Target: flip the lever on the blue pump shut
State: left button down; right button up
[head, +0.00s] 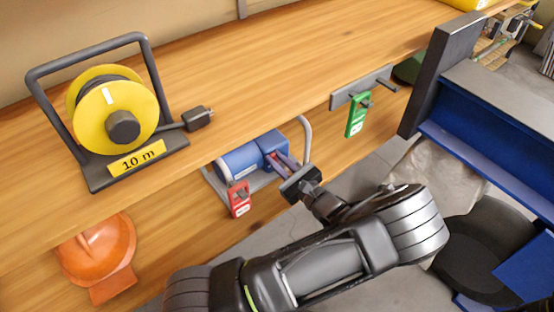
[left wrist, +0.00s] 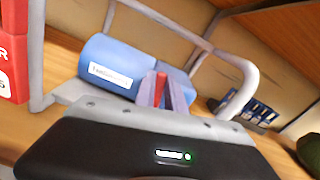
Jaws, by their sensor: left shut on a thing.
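The blue pump (head: 238,160) sits on the lower shelf, in a grey tube frame (head: 307,135). In the left wrist view the pump (left wrist: 110,64) is a blue cylinder with a white label, joined to a blue block. My left gripper (head: 281,160) reaches in at the pump's right end. Its two fingers are closed around a narrow red piece, seemingly the lever (left wrist: 161,88), which stands between the fingertips in front of the block. My right gripper is not in view.
A yellow cable reel (head: 116,117) stands on the upper board (head: 250,80). An orange helmet-like thing (head: 97,252) is at lower left. A dark post (head: 440,75) stands to the right.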

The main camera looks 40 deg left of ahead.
pick_arm(q)
jog(key=m+p, duration=0.1)
jog(key=w+m+p, duration=0.1)
jog(key=m+p, duration=0.1)
jog(key=shift+d, duration=0.15)
dwell(0.4)
jog(key=c, duration=1.4)
grip_release()
jog(key=shift+d, duration=0.15)
